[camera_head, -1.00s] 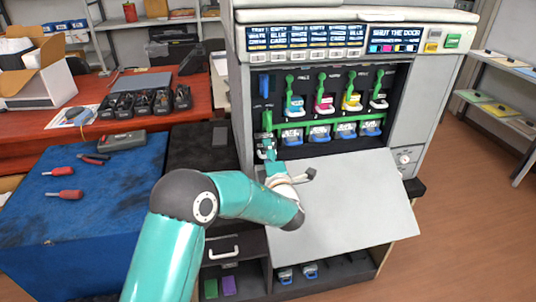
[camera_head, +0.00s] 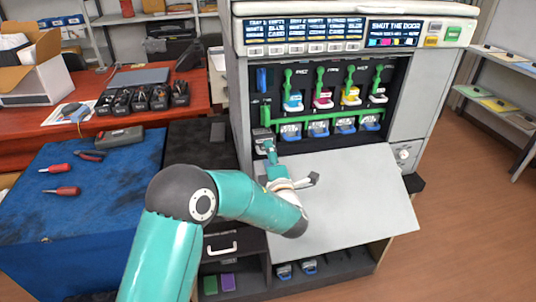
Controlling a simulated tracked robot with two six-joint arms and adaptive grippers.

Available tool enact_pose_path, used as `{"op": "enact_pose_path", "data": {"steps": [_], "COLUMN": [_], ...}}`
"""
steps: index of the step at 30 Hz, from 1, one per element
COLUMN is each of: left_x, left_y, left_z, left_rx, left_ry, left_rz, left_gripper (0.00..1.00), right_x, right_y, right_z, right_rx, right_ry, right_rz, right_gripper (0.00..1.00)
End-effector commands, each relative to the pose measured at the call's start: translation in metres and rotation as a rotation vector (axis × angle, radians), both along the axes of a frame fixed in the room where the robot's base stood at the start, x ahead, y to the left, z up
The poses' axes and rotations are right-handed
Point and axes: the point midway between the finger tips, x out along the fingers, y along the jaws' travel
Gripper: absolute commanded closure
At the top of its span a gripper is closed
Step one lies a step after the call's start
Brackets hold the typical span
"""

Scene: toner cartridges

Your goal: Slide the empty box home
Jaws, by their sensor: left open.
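The open printer (camera_head: 412,115) shows its row of slots. A grey box (camera_head: 262,134) is at the lower left slot, at the left end of the green bar (camera_head: 320,118). Several clear boxes with blue fronts, such as one (camera_head: 291,132), stand in line to its right. My left gripper (camera_head: 268,150) is open, just in front of and below the grey box. The gripper hides part of it, so I cannot tell whether they touch or how deep the box is in. My right gripper is not in view.
The lowered grey door (camera_head: 345,200) lies under my left wrist. Toner cartridges with green levers, including a yellow one (camera_head: 350,96), sit above the bar. A blue-topped bench (camera_head: 100,190) with red-handled tools is at the left. Open floor (camera_head: 470,230) is at the right.

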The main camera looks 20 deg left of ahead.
Motion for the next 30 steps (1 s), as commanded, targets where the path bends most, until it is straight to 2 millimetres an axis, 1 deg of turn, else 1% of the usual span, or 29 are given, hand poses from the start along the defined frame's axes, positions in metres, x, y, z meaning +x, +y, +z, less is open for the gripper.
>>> {"op": "enact_pose_path", "data": {"steps": [21, 30], "left_x": [-0.029, -0.033], "left_y": [-0.020, -0.022], "left_z": [0.002, 0.002], "left_rx": [0.001, 0.002], "left_ry": [-0.007, -0.008], "left_rz": [0.001, 0.001], "left_gripper": [0.38, 0.38], "right_x": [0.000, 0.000], "right_y": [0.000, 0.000], "right_z": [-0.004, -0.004], "right_rx": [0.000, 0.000], "right_ry": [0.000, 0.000], "right_rz": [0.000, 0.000], "right_gripper": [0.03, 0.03]}}
